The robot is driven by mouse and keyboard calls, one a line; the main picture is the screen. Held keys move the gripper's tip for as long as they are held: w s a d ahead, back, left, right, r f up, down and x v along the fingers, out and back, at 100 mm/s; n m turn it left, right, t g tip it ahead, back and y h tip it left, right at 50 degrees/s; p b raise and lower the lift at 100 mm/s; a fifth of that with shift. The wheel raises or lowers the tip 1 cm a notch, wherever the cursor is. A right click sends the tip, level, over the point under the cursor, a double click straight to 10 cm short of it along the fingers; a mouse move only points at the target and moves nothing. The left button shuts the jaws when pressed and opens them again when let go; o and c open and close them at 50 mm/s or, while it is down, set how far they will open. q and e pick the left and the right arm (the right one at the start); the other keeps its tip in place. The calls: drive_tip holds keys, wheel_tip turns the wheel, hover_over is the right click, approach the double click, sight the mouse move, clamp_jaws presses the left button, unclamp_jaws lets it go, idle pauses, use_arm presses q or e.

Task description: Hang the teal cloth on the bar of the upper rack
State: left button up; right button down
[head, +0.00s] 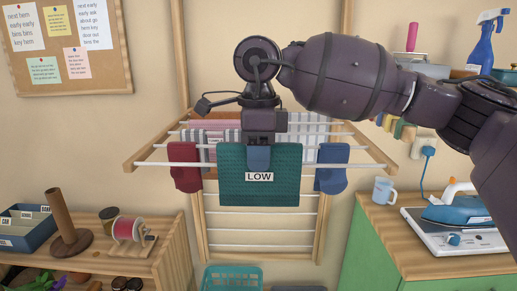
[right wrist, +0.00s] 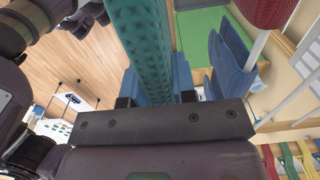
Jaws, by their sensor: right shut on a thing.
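The teal cloth (head: 231,185) hangs flat and upright in front of the rack's front bar (head: 156,164), with its top edge above that bar. The bar shows on both sides of it and is hidden behind it; I cannot tell whether cloth and bar touch. My right gripper (head: 259,158) is shut on the cloth's upper middle. In the right wrist view the cloth (right wrist: 143,50) is seen edge-on between the fingers (right wrist: 156,88). A white label reading LOW (head: 259,177) shows in front of the cloth. My left gripper is not in view.
A dark red sock (head: 185,166) and a blue sock (head: 332,168) hang beside the cloth. Striped cloths (head: 309,130) hang on bars behind. Lower rungs (head: 260,228) and a teal basket (head: 232,278) are below. An iron (head: 458,207) and mug (head: 383,190) stand right.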

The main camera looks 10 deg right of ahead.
drive_tip(key=shift+f+b, duration=0.5)
drive_tip(key=shift+f, duration=1)
drive_tip(key=c, duration=1)
unclamp_jaws()
drive_tip(key=shift+o, duration=0.8)
